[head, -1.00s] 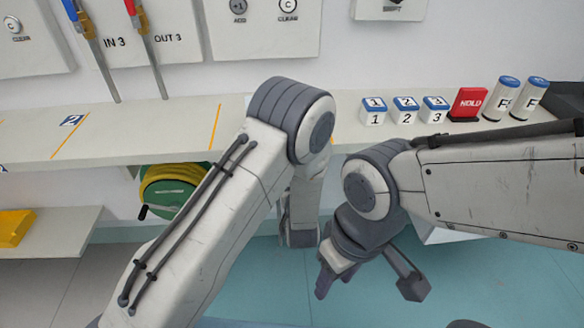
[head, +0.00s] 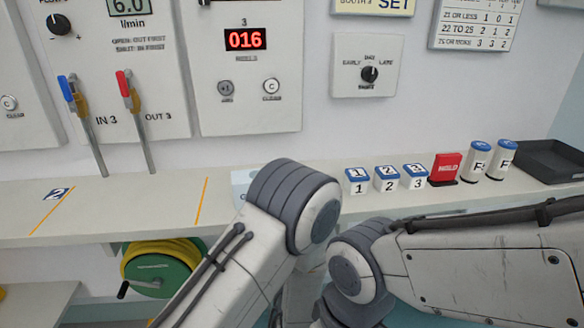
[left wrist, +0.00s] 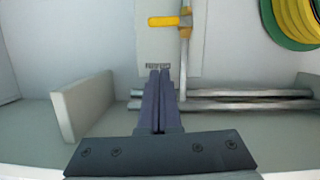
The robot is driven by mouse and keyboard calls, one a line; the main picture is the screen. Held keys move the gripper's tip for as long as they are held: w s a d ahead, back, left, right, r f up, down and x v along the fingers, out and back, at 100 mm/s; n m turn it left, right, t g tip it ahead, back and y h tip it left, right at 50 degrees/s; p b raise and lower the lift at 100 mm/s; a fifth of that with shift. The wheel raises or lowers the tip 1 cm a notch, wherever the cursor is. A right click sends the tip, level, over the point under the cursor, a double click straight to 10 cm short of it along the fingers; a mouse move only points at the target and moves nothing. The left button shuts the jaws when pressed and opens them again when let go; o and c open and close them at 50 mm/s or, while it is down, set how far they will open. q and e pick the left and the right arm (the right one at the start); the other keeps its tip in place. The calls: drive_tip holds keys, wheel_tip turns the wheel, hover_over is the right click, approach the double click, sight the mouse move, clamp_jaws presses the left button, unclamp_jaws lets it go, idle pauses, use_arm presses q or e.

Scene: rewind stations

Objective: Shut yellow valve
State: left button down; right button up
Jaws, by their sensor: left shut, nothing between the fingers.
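The yellow valve handle (left wrist: 164,21) shows at the top of the left wrist view. It lies crosswise to a vertical grey pipe (left wrist: 184,60). My left gripper (left wrist: 160,73) is shut and empty, its fingertips below the handle in the picture and apart from it. A small label (left wrist: 158,65) on a pale panel shows just past the fingertips. In the head view the yellow valve does not show, and both grippers are below the frame; only my arms show.
Two horizontal pipes (left wrist: 245,99) run right of my fingers, and an upright board (left wrist: 82,117) stands at left. A green reel with yellow hose (left wrist: 297,22) is at upper right. Above the shelf (head: 130,205) are blue (head: 67,88) and red (head: 124,84) valve handles.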

use_arm(q)
drive_tip(key=s+a+r+m+g+h, duration=0.1)
drive_tip(key=s+a+r+g, duration=0.2)
drive_tip(key=s+a+g, duration=0.4)
drive_tip(key=s+a+r+m+g+h, duration=0.15)
drive_tip(key=s+a+r+g, duration=0.3)
drive_tip(key=s+a, duration=0.45)
drive_tip(key=s+d+r+m+g, duration=0.2)
drive_tip(key=s+d+r+m, duration=0.15)
drive_tip(key=s+d, duration=0.35)
drive_tip(key=s+d+r+m+g, duration=0.1)
drive_tip(key=s+d+r+m, duration=0.1)
drive_tip(key=s+d+m, duration=0.35)
wheel_tip(320, 180, up, 22)
drive_tip(key=d+n+p, duration=0.1)
drive_tip(key=p, duration=2.2)
drive_tip(key=shift+s+d+r+n, duration=0.2)
drive_tip(key=shift+s+d+n, duration=0.15)
drive_tip(key=shift+s, duration=0.1)
drive_tip(key=shift+h, duration=0.25)
